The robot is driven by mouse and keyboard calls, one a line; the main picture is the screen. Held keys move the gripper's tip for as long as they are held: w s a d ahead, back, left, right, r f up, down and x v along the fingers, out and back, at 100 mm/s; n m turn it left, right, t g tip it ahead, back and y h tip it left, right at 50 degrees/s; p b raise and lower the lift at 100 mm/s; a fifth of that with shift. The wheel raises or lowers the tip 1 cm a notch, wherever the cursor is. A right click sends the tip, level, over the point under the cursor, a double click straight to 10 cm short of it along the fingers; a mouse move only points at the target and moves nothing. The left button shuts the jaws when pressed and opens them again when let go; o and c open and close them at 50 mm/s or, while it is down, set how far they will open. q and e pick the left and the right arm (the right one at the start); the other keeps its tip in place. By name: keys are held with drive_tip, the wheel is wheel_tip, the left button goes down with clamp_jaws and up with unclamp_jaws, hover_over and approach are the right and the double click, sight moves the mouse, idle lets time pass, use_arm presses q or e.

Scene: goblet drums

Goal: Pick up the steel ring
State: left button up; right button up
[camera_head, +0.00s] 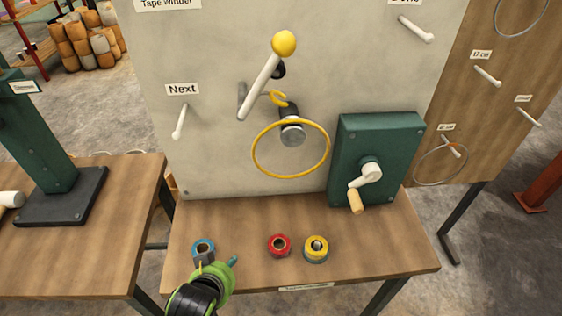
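A thin steel-grey ring (417,178) hangs from a peg on the brown board at the right. Another thin grey ring (497,26) hangs at the top right, partly cut off by the picture edge. A yellow ring (256,162) hangs in front of the pale panel in the middle. My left gripper (217,264) is low at the left front of the middle table, far from both grey rings. Its green fingers look spread apart, with nothing seen between them. One finger is close to a blue tape roll (204,244); contact cannot be told. My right gripper is out of view.
A red roll (279,245) and a yellow roll (316,248) stand on the middle table (375,258). A green crank box (352,132) and a yellow-knobbed lever (284,43) stick out from the panel. Empty white pegs (488,75) project from the brown board.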

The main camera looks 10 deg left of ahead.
use_arm(q)
drive_tip(key=w+d+r+n+t+y, duration=0.1)
drive_tip(key=w+d+r+t, duration=0.1)
drive_tip(key=w+r+t, duration=0.6)
drive_tip(key=w+d+r+t, duration=0.2)
drive_tip(key=w+r, duration=0.3)
drive_tip(key=r, duration=0.8)
drive_tip(key=w+p, duration=0.1)
drive_tip(key=w, duration=0.1)
drive_tip(key=w+p, duration=0.1)
drive_tip(key=w, duration=0.1)
drive_tip(key=w+f+p, duration=0.1)
drive_tip(key=w, duration=0.1)
drive_tip(key=shift+w+a, duration=0.1)
clamp_jaws()
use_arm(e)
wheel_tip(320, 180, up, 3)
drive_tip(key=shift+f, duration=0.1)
